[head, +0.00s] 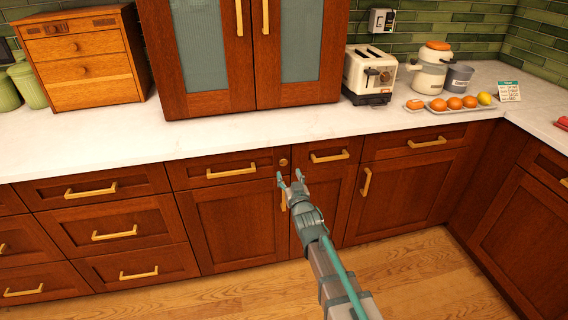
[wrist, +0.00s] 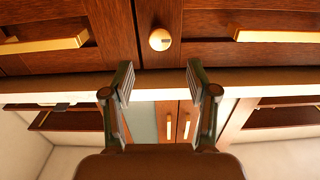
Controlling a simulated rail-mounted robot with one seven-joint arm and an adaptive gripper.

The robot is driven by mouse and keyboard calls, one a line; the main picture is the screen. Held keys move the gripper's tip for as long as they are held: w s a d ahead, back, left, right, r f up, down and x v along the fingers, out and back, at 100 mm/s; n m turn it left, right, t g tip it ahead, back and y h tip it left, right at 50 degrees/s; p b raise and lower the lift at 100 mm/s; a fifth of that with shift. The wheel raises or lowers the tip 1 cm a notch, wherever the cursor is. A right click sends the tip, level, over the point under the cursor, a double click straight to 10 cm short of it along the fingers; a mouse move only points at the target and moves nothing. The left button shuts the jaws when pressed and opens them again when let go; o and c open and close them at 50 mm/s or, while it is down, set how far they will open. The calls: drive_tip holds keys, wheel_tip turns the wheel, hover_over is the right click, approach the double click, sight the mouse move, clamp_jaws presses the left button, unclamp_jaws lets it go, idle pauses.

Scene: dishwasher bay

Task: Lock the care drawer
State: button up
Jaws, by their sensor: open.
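A small round brass lock knob (head: 284,162) sits on the wood between two top drawers under the counter. The left drawer (head: 213,164) and the right drawer (head: 318,158) each have a brass bar handle and look shut. No label shows which is the care drawer. My gripper (head: 291,175) is open and empty, just in front of the cabinet near the knob. The wrist view is upside down; there the knob (wrist: 160,39) shows beyond my gripper's fingertips (wrist: 158,78), centred between them and apart from them. A short dark mark shows on its face.
A white countertop (head: 220,138) overhangs the drawers. A tall glass-door cabinet (head: 250,95) stands on it. A toaster (head: 370,76), a plate of oranges (head: 450,108) and a wooden drawer box (head: 85,60) stand there too. The wood floor (head: 440,275) is clear.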

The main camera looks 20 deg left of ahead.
sight(284, 162)
drive_tip(key=p+x, duration=0.1)
drive_tip(key=x, duration=0.7)
clamp_jaws()
